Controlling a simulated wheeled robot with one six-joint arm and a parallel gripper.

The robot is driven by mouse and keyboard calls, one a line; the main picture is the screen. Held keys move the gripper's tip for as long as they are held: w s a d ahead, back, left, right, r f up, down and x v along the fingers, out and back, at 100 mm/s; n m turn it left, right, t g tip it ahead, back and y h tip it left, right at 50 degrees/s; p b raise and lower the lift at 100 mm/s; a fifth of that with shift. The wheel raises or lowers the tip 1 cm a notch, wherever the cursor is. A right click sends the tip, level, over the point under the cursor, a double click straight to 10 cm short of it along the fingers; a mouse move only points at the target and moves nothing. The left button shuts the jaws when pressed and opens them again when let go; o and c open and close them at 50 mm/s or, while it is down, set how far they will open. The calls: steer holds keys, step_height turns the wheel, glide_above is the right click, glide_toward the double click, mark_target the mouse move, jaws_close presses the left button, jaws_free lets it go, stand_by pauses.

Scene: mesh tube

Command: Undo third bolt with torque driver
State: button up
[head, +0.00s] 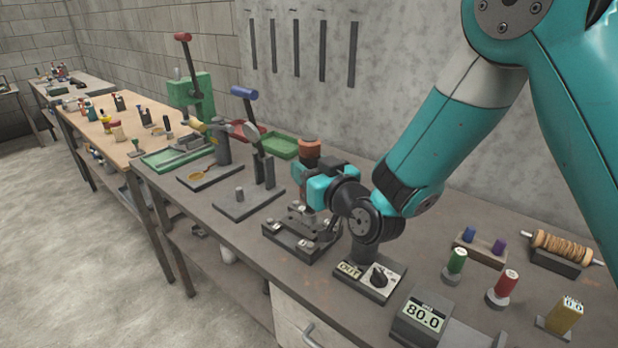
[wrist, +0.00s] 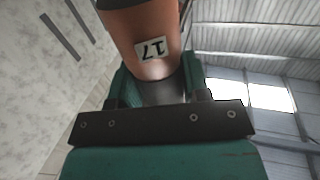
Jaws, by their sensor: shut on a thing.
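My gripper (head: 316,190) is shut on the torque driver (head: 309,148), an orange tool that stands roughly upright above the workbench. In the wrist view the driver (wrist: 140,28) rises between the teal fingers (wrist: 160,88), with a white label that reads like an upside-down 17. A dark metal fixture (head: 285,238) sits on the bench just below my gripper. It has light metal spots near its corners and a raised middle. The driver's lower end is largely hidden by the gripper, so contact with a bolt cannot be told. Which bolt is the third cannot be told.
A knob box (head: 379,277) marked OUT stands right of the fixture, beside a display (head: 424,316) reading 80.0. Green (head: 457,262) and red (head: 504,288) capped cylinders stand farther right. A lever press (head: 248,200) and a green tray (head: 283,147) are left of and behind the fixture.

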steer(key=shift+f+b, duration=3.2)
steer(key=shift+f, duration=0.2)
steer(key=shift+s, duration=0.1)
